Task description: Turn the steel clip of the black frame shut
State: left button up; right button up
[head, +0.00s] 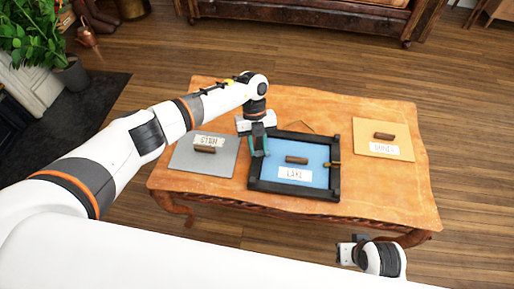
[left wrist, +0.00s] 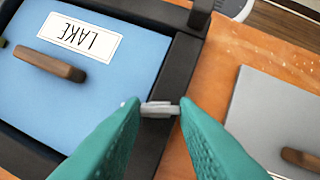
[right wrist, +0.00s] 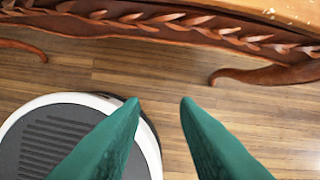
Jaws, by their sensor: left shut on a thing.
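The black frame (head: 293,194) lies on the table around a blue panel (head: 310,154) labelled LAKE with a brown handle. The steel clip (left wrist: 158,109) is on the frame's left side in the head view. In the left wrist view it lies across the black bar, its end reaching toward the blue panel's edge. My left gripper (head: 259,152) points down at this side with its teal fingertips (left wrist: 159,109) shut on the clip. The fingers hide part of the clip and frame. My right gripper (right wrist: 160,103) is open and empty, low beside the table's front edge.
A grey panel (head: 184,158) with a handle lies left of the frame. A yellow panel (head: 398,147) with a handle lies to the right. A brass-coloured clip (head: 333,164) sits on the frame's right side. Bare wooden table (head: 390,199) shows at the front right.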

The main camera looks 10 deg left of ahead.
pick_arm(q)
jog(key=m+b, duration=0.1)
jog(key=m+y, duration=0.1)
jog(key=m, duration=0.1)
jog(key=shift+d+m+b, duration=0.2)
jog(key=shift+m+b, duration=0.1)
jog(key=shift+b, duration=0.1)
jog(key=shift+m+y, duration=0.3)
jog(key=shift+m, duration=0.1)
pick_arm(e)
jog(key=v, duration=0.7)
jog(key=shift+w+d, duration=0.1)
pick_arm(q)
jog(key=o, duration=1)
